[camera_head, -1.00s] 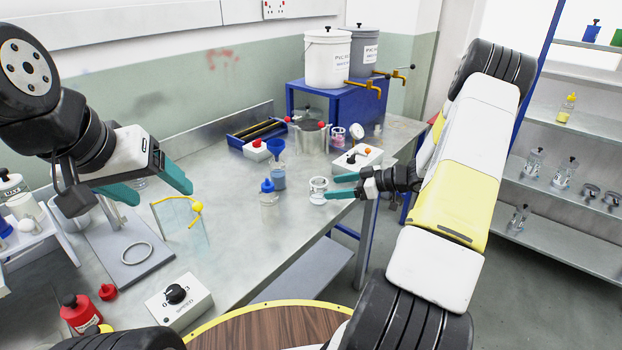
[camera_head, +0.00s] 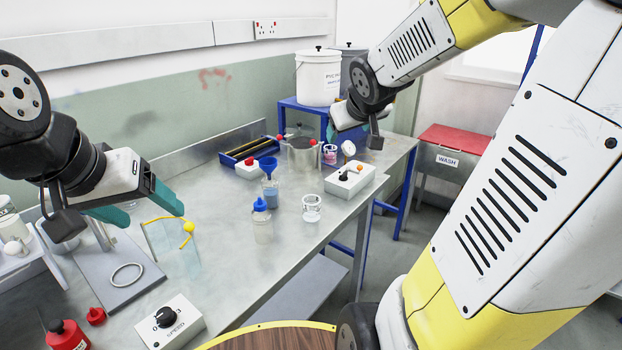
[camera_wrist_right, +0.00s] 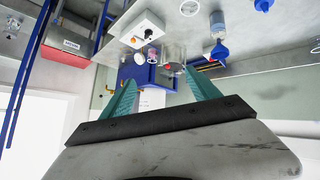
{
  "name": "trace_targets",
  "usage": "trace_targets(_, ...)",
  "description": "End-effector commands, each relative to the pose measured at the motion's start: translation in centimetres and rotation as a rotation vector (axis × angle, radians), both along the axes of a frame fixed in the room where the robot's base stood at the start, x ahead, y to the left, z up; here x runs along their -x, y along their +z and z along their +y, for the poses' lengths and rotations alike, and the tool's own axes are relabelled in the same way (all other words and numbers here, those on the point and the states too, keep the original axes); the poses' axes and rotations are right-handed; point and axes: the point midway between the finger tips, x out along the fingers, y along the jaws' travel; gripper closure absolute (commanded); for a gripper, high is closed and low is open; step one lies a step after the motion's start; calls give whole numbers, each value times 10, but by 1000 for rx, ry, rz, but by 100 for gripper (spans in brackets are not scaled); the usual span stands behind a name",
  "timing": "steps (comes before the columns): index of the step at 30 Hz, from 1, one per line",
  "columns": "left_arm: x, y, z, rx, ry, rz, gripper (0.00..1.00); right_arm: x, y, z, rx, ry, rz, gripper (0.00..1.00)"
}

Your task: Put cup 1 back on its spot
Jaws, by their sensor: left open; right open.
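A small clear cup (camera_head: 312,207) with dark print stands upright on the metal bench, near its front edge. Its print is too small to read, so I cannot tell whether it is cup 1. A pink-marked cup (camera_head: 330,154) and a tilted white-mouthed cup (camera_head: 348,148) are behind the control box. My right gripper (camera_wrist_right: 165,92) is open and empty in the right wrist view. In the head view its wrist is over the back of the bench, its fingers mostly hidden. My left gripper (camera_head: 150,204) is open and empty, above the left of the bench.
A blue-capped bottle (camera_head: 262,222) and a funnel in a flask of blue liquid (camera_head: 270,186) stand left of the clear cup. A WASH bin (camera_head: 446,162) stands right.

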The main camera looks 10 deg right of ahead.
Motion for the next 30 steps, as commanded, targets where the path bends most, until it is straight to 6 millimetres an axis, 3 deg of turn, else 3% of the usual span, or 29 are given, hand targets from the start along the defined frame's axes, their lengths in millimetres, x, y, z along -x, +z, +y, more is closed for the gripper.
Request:
trace_targets(1, 0, 0, 0, 0, 0, 0, 27, 33, 5, 18, -53, -17, 31, 30)
trace_targets(6, 0, 0, 0, 0, 0, 0, 27, 127, -8, 72, -240, -16, 188, 30)
trace_targets(10, 0, 0, 0, 0, 0, 0, 27, 171, -16, 101, -333, 22, 271, 30)
trace_targets(15, 0, 0, 0, 0, 0, 0, 27, 190, -20, 113, -373, 44, 310, 30)
trace_targets(30, 0, 0, 0, 0, 0, 0, 27, 189, -20, 112, -373, 41, 308, 30)
